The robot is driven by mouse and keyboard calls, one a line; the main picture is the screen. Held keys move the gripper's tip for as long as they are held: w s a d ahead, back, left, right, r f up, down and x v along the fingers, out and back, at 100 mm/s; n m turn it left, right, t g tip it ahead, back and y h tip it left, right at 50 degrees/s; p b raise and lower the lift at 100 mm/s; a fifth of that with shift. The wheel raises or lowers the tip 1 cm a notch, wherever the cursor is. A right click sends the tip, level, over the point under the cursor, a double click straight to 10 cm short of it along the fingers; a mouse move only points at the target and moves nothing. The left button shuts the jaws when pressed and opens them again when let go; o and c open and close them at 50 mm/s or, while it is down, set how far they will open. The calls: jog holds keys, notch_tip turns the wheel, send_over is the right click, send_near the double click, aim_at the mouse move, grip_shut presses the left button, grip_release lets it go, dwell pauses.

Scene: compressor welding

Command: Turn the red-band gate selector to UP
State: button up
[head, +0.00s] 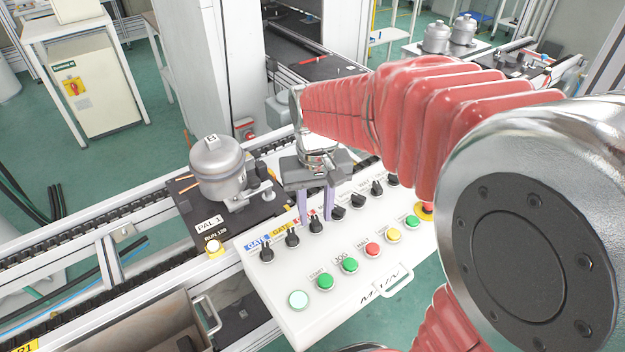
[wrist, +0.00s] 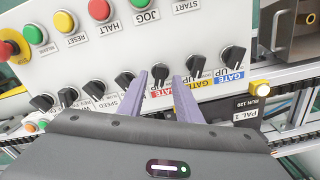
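The red-band gate selector (wrist: 161,72) is a black knob above a red GATE label (wrist: 161,92) in the wrist view. In the head view the selector (head: 316,226) is third from the left in the panel's back row of knobs. My gripper (head: 316,217) is above the panel, fingers pointing down. In the wrist view its two purple fingers (wrist: 160,78) are apart, one on each side of the selector. A gap shows between the fingers and the knob; their exact height over the panel is hard to tell. The knob's pointer direction is too small to read surely.
The yellow-band (wrist: 195,66) and blue-band (wrist: 233,54) gate selectors sit close beside it, and the speed knob (wrist: 124,80) on the other side. Coloured buttons (head: 349,265) line the panel's front. A compressor (head: 218,165) on a pallet stands left of the panel.

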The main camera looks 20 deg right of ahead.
notch_tip(320, 180, up, 13)
dwell(0.5)
jog(key=shift+f, duration=0.1)
jog(key=n+t, duration=0.1)
jog(key=t, duration=0.4)
send_near(317, 221)
jog(key=s, duration=0.7)
jog(key=shift+r+t, duration=0.3)
jog(key=shift+r, duration=0.25)
dwell(0.8)
